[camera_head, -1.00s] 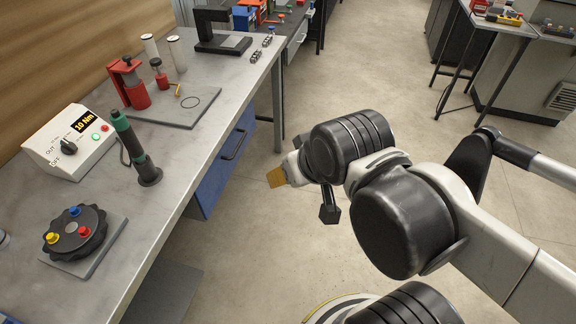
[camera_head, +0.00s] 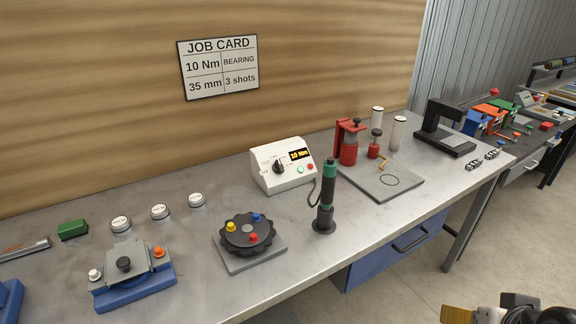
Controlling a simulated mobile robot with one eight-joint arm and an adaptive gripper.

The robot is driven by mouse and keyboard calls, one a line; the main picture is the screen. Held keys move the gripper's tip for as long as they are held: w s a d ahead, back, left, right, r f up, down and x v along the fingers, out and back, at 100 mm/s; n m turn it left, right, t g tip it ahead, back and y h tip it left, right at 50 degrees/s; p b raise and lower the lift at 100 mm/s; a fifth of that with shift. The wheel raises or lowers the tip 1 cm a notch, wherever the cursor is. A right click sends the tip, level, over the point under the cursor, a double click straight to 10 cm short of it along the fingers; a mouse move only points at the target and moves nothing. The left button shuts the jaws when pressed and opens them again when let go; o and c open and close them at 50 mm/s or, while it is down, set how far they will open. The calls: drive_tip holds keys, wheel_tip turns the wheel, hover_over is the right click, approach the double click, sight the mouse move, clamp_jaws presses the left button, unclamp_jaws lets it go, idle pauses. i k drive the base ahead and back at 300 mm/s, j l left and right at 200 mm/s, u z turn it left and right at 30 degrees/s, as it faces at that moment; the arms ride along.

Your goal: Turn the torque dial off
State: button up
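The torque dial (camera_head: 279,168) is a small black knob on the front of a white control box (camera_head: 290,181) at mid-bench. The box's display (camera_head: 299,154) is lit and reads 10 Nm. The labels round the dial are too small to read now, so its exact setting is unclear. A green and a red button sit below the display. My gripper (camera_head: 458,315) shows only in part at the lower right edge, over the floor in front of the bench and well away from the dial. Its opening cannot be made out.
A black and green screwdriver (camera_head: 326,198) stands upright right of the box, with a cable. A black rotary fixture (camera_head: 247,234) is in front. A red press (camera_head: 348,143) stands behind a grey plate (camera_head: 376,187). A job card (camera_head: 218,67) hangs above.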

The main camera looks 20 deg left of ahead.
sight(278, 167)
drive_tip(key=i+j, duration=0.15)
drive_tip(key=j, duration=0.15)
drive_tip(key=i+j, duration=0.15)
drive_tip(key=j, duration=0.15)
drive_tip(key=i+j, duration=0.15)
drive_tip(key=j, duration=0.15)
drive_tip(key=i, duration=0.45)
